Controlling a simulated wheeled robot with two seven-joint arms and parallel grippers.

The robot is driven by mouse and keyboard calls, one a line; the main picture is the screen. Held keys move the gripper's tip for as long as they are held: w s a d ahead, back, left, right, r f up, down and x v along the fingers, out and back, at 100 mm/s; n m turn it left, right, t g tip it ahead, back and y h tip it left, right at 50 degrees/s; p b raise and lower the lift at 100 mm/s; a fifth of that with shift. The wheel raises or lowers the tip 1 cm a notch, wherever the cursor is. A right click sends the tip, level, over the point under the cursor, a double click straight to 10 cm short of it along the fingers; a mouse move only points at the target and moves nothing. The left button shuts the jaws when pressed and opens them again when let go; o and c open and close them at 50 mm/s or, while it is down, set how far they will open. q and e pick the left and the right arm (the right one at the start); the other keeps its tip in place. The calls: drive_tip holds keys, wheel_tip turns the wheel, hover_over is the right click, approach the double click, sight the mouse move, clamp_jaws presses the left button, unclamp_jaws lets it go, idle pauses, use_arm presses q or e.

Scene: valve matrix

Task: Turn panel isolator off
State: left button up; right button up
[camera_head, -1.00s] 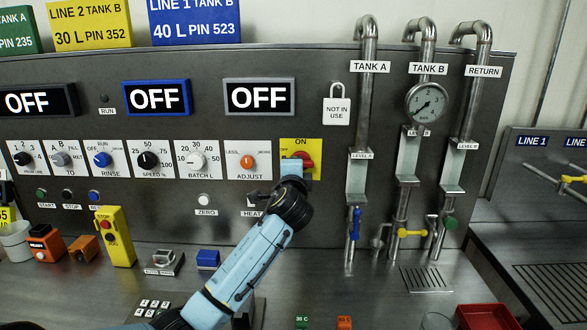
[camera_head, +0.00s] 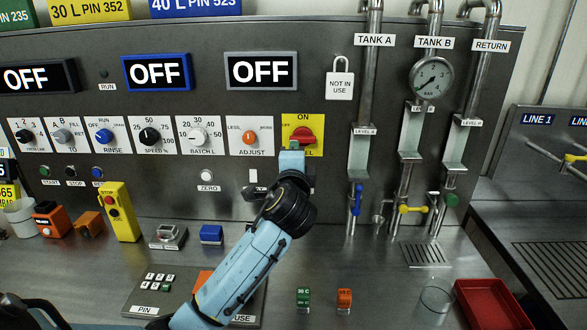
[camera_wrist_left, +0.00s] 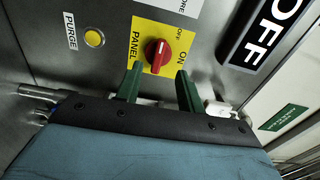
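The panel isolator is a red knob (camera_head: 303,135) on a yellow plate (camera_head: 288,120) marked ON at its top edge in the head view. In the left wrist view the red knob (camera_wrist_left: 157,52) is fully visible, with the words ON, OFF and PANEL around it. I cannot tell for sure which mark it points to. My left gripper (camera_head: 291,158) is just below the knob in the head view. In the left wrist view its two green fingers (camera_wrist_left: 158,88) are apart and empty, short of the knob and roughly to either side of it. My right gripper is not in view.
The orange ADJUST knob (camera_head: 249,138) is left of the isolator. A NOT IN USE padlock tag (camera_head: 339,85) and the Tank A pipe (camera_head: 364,90) are to the right. A yellow pendant (camera_head: 119,212), PIN keypad (camera_head: 160,285) and red tray (camera_head: 490,305) are on the bench.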

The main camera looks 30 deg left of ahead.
use_arm(q)
drive_tip(key=v, duration=0.5)
drive_tip(key=shift+a, duration=0.1)
idle(0.4)
